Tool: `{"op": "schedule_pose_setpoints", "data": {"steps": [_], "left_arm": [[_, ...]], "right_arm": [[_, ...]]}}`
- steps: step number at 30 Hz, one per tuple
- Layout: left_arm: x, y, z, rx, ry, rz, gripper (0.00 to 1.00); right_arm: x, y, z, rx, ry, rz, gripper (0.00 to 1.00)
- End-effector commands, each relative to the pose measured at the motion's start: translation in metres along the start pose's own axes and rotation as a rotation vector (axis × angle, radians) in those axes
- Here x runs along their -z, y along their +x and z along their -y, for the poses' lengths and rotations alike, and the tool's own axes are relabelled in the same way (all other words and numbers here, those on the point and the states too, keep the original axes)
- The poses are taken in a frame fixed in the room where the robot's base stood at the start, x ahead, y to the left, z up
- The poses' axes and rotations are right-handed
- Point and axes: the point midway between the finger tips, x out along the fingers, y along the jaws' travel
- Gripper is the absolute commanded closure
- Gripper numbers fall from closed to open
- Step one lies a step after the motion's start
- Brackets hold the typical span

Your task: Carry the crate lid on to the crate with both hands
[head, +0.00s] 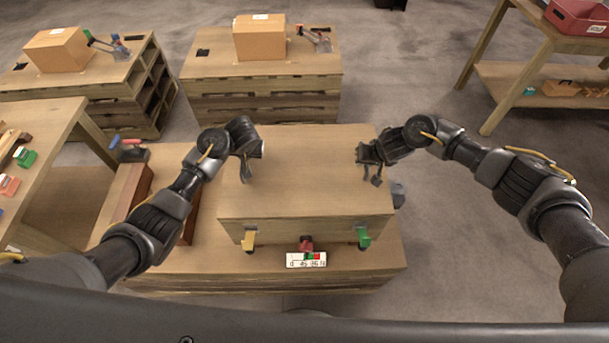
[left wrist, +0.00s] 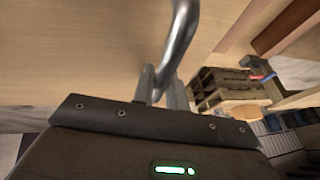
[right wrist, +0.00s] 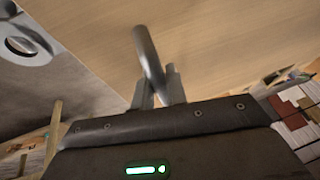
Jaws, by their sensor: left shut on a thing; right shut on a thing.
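The crate lid (head: 310,165) is a flat, pale wooden panel in the middle of the head view. It lies level over the crate (head: 290,230), whose front wall shows below the lid's near edge. I cannot tell whether the lid touches the crate. My left gripper (head: 246,172) is shut on a bent metal handle (left wrist: 181,45) at the lid's left side. My right gripper (head: 371,175) is shut on a matching handle (right wrist: 148,50) at the right side. The crate's inside is hidden.
A yellow clip (head: 249,240), a green clip (head: 363,238) and a red part (head: 306,244) show at the crate's front. A small labelled plate (head: 306,259) is below. A wooden bench (head: 190,262) carries the crate. Cardboard boxes (head: 57,50) stand on pallets behind.

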Motion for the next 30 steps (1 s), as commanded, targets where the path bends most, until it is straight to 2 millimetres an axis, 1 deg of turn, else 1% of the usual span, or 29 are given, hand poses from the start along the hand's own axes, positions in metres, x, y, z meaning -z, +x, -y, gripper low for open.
{"op": "schedule_pose_setpoints", "data": {"steps": [1, 4, 5, 9, 10, 17, 20, 23, 26, 30], "left_arm": [[-0.001, 0.005, -0.001, -0.001, -0.002, -0.003, 1.0], [-0.004, 0.011, -0.002, 0.0, -0.002, -0.003, 1.0], [-0.005, 0.011, -0.002, 0.0, -0.001, 0.0, 0.84], [-0.004, 0.009, -0.001, 0.001, -0.001, 0.0, 0.66], [-0.004, 0.009, -0.001, 0.001, -0.001, 0.0, 0.64], [-0.004, 0.009, -0.002, 0.0, -0.001, 0.0, 0.64], [-0.004, 0.005, -0.003, -0.001, 0.0, 0.0, 0.64], [-0.004, -0.006, -0.004, -0.004, -0.002, -0.001, 0.64], [-0.004, -0.024, -0.003, -0.005, -0.003, -0.002, 0.64], [-0.004, -0.055, -0.003, -0.004, -0.004, -0.002, 0.64]], "right_arm": [[-0.001, 0.005, -0.001, 0.002, 0.001, -0.003, 1.0], [-0.003, 0.011, -0.002, 0.002, 0.001, -0.003, 1.0], [-0.004, 0.011, -0.003, 0.0, 0.0, 0.0, 0.85], [-0.004, 0.009, -0.002, 0.0, 0.0, 0.0, 0.66], [-0.004, 0.009, -0.002, 0.0, 0.0, 0.0, 0.64], [-0.004, 0.009, -0.002, 0.0, 0.0, 0.0, 0.64], [-0.004, 0.009, -0.002, 0.0, 0.0, 0.0, 0.64], [-0.004, 0.009, -0.002, 0.0, 0.0, 0.0, 0.64], [-0.004, 0.009, -0.002, 0.0, 0.0, 0.0, 0.64], [-0.004, 0.009, -0.002, 0.0, 0.0, 0.0, 0.64]]}}
